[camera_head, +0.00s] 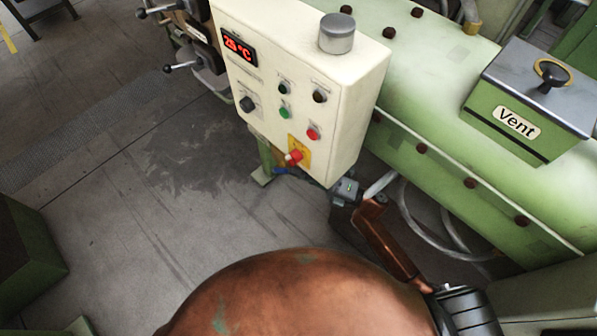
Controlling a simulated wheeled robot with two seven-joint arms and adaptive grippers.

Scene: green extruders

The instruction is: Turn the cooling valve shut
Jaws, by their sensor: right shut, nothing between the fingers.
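A small blue part (281,170), which looks like the cooling valve's handle, shows just below the lower edge of the cream control box (293,80). It is too small to tell its exact turn. My right gripper (318,181) reaches in from the lower right, under the box's lower corner. Its fingers are dark and shut, with nothing held. Their tips are close to the blue part; I cannot tell whether they touch it. The valve's body is mostly hidden by the box and gripper. My left gripper is not in view.
The box carries a red display, several buttons and a red switch (293,157) on a yellow plate, close above the gripper. The green extruder barrel (430,80) and pale hoses (440,225) lie to the right. A dark stain (195,155) marks the open floor at left.

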